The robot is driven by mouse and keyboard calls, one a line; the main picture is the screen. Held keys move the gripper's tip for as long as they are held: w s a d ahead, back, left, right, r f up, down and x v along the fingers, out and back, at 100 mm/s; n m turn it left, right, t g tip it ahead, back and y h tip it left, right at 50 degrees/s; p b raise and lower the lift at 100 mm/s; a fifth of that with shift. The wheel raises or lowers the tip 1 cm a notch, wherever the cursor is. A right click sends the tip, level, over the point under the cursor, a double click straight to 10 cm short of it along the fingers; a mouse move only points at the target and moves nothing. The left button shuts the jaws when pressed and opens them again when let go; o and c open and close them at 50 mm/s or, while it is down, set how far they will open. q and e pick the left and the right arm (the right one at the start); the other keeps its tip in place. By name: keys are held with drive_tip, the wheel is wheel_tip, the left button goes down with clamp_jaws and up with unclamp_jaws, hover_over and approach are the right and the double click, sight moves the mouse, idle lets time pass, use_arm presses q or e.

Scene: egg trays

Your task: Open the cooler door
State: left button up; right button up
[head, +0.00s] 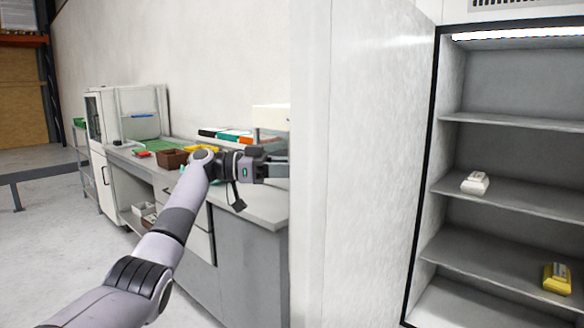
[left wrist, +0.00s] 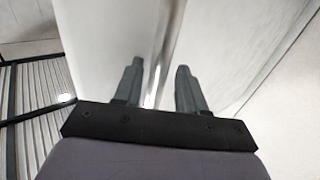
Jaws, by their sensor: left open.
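The cooler (head: 434,180) stands open at the right of the head view, with its lit grey shelves exposed. A tall white panel (head: 370,150) runs along its left side and looks like the door swung wide; I cannot be sure that it is not a side wall. My left gripper (head: 284,164) is at the panel's left edge, its fingertips pointing right. In the left wrist view, the open fingers (left wrist: 160,78) point at a white upright surface (left wrist: 125,50) with an edge between them. Contact cannot be told. No handle shows. My right gripper is out of view.
A white carton (head: 475,183) and a yellow carton (head: 557,279) sit on cooler shelves. A grey workbench (head: 262,203) with a brown box (head: 172,158) and other items stands behind my left arm. Open floor (head: 45,250) lies at the left.

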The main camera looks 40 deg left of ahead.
use_arm(q)
drive_tip(key=v, duration=0.7)
drive_tip(key=shift+b, duration=0.45)
